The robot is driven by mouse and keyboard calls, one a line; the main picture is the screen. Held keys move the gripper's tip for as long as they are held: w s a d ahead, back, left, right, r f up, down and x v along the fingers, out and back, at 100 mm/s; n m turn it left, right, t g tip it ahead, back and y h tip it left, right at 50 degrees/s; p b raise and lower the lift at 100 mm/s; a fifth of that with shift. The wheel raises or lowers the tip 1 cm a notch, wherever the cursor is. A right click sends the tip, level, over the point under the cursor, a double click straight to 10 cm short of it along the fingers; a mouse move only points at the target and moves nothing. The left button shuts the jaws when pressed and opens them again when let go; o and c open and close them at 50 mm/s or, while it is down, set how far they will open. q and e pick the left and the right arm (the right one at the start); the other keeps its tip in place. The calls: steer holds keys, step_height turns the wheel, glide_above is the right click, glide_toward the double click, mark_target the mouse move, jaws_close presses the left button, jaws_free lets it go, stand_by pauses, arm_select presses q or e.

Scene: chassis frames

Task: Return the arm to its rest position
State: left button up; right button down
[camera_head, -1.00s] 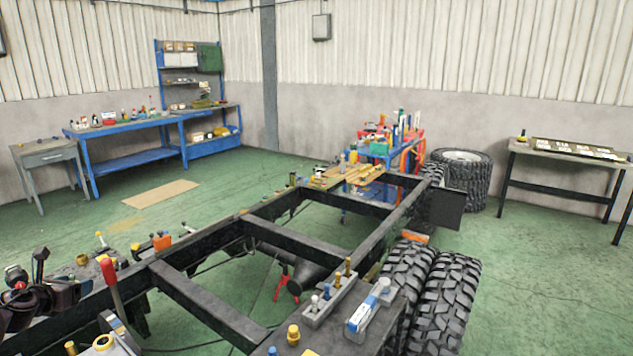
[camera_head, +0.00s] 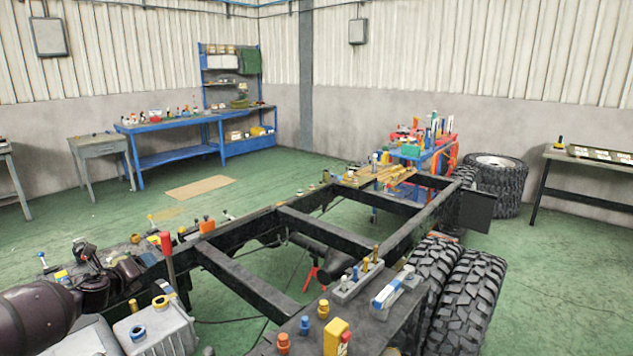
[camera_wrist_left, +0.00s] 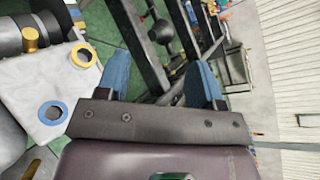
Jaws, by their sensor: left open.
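My left arm (camera_head: 38,318) comes in dark and purple-brown at the lower left edge of the head view. My left gripper (camera_head: 95,285) is at its end, hard to tell from the dark fittings behind it. In the left wrist view my left gripper (camera_wrist_left: 160,82) shows two blue fingers set wide apart, with nothing between them. A grey-white box (camera_head: 175,335) with a yellow and a blue ring lies just right of the arm. It also shows beside the fingers in the left wrist view (camera_wrist_left: 45,80). My right gripper is not in view.
The black chassis frame (camera_head: 240,285) fills the middle, with a red-handled lever (camera_head: 167,255) near the gripper. Tyres (camera_head: 465,300) stand at the right. A blue workbench (camera_head: 180,155) and a grey table (camera_head: 98,148) stand at the back left.

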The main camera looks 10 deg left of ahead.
arm_select(q)
steer(key=s+d+f+n+h, duration=0.1)
steer(key=s+d+f+n, duration=0.3)
steer(key=d, duration=0.4)
steer(key=s+d+f+n+h, duration=0.1)
steer(key=s+d+f+n, duration=0.25)
steer(key=d+n, duration=0.35)
steer(key=s+d+f+n+h, duration=0.1)
steer(key=s+d+f+n, duration=0.25)
steer(key=d, duration=0.65)
steer(key=s+d+f+n+g, duration=0.1)
steer(key=s+d+f+n, duration=0.1)
steer(key=s, duration=0.5)
steer(key=s+d+f+n+g+y, duration=0.1)
steer(key=s+d+f+n, duration=0.2)
steer(key=s, duration=0.4)
steer(key=s+d+f+n+g, duration=0.1)
steer(key=s+d+f+n, duration=0.2)
steer(key=s+n, duration=0.3)
steer(key=shift+s+d+f+y, duration=0.3)
steer(key=shift+s+d, duration=0.1)
steer(key=shift+s, duration=0.35)
steer(key=shift+n, duration=0.25)
